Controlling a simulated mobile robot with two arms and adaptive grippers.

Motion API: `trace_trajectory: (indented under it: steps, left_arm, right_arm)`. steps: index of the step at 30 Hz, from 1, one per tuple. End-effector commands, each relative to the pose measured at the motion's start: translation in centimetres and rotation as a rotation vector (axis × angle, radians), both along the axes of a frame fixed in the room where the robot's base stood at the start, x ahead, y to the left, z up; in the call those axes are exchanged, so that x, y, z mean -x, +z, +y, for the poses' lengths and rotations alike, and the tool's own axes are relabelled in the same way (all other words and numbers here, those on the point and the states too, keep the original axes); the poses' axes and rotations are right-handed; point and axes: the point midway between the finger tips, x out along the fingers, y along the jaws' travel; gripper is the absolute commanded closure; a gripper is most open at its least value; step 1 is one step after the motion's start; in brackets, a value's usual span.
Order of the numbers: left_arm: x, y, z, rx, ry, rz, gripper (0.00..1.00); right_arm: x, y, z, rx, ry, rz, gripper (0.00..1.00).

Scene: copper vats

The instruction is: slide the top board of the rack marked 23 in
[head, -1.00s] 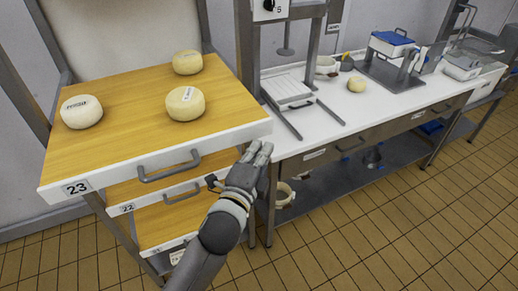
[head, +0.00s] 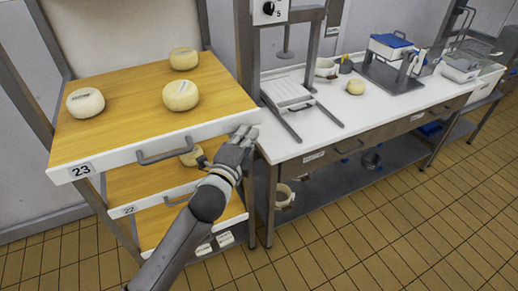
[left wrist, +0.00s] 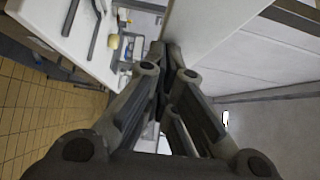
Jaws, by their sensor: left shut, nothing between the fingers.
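The top board (head: 130,115) of the rack is wooden, with a white front strip marked 23 (head: 82,170) and a grey handle (head: 165,156). Its front still stands out past the board marked 22 (head: 130,209) below. My left gripper (head: 244,132) is shut and empty, with its fingertips at the right end of the white front strip, seemingly touching it. In the left wrist view the shut fingers (left wrist: 164,60) point away, beside a broad pale surface. My right gripper is not in view.
Several pale cheeses, including one at the front (head: 180,95), rest on the top board. Another cheese (head: 190,157) shows on the board below. A white worktop (head: 350,105) with presses stands close on the right. The tiled floor (head: 400,220) in front is clear.

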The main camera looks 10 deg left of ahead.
Motion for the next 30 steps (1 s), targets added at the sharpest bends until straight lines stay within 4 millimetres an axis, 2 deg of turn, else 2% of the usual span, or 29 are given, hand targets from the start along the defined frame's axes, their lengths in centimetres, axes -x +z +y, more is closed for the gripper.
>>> trace_trajectory:
  steps: [1, 6, 15, 21, 30]
  left_arm:
    - [-1.3, 0.3, 1.0, -0.008, 0.005, -0.002, 1.00]
    - [-4.8, 0.1, 3.4, -0.006, 0.005, -0.002, 1.00]
    - [-9.4, 0.0, 6.5, -0.003, 0.003, -0.002, 1.00]
    - [-11.0, 0.0, 7.5, -0.001, 0.002, 0.000, 1.00]
    - [-11.5, 0.1, 7.8, -0.001, 0.002, -0.002, 1.00]
  right_arm:
    - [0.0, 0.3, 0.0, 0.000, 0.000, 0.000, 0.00]
    - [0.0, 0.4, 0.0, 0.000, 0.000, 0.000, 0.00]
    - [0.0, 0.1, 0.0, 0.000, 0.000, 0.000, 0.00]
    - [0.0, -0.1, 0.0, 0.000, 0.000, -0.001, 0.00]
    - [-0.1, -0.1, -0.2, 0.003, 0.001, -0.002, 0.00]
